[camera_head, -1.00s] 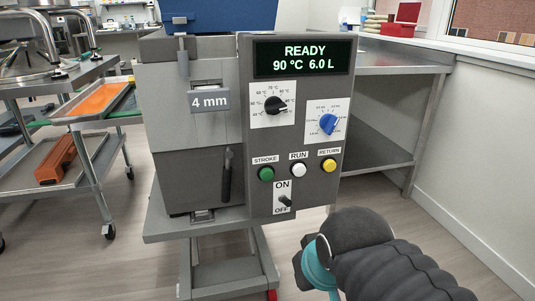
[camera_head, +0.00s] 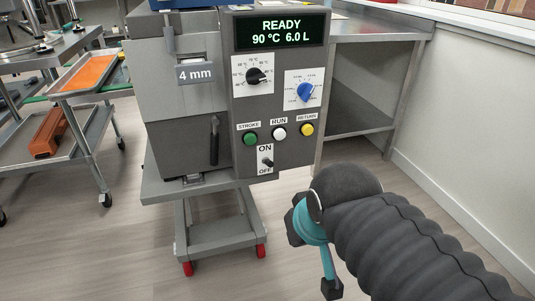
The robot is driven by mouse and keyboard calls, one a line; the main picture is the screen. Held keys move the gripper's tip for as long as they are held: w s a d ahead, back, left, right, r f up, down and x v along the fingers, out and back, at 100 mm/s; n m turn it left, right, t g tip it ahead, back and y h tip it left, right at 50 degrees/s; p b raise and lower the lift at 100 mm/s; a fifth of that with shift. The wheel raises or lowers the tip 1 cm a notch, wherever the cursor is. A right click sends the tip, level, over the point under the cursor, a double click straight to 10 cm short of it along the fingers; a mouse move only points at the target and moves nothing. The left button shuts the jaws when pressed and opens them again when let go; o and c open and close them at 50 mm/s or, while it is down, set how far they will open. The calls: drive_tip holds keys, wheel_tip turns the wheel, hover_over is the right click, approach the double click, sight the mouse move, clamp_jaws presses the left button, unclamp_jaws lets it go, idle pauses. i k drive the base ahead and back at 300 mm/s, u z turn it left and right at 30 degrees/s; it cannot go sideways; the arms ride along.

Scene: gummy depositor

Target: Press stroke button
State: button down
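The green stroke button (camera_head: 250,139) is on the lower left of the machine's grey control panel, under a label reading STROKE. The white run button (camera_head: 279,133) and the yellow return button (camera_head: 307,129) sit to its right. The display (camera_head: 280,33) reads READY, 90 °C, 6.0 L. My arm's end is at the lower right, in front of and below the panel, apart from the buttons. Part of my gripper (camera_head: 312,250) shows as teal and dark pieces; its fingers are not clear enough to tell whether they are open.
An ON/OFF switch (camera_head: 266,162), a black dial (camera_head: 257,76) and a blue dial (camera_head: 305,92) are near the buttons. A steel table (camera_head: 385,32) stands behind on the right, beside a white wall. A cart with an orange tray (camera_head: 85,74) is on the left.

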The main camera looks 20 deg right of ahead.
sight(250, 139)
drive_tip(key=k, duration=1.15)
drive_tip(key=i, duration=0.75)
drive_tip(key=z, duration=0.5)
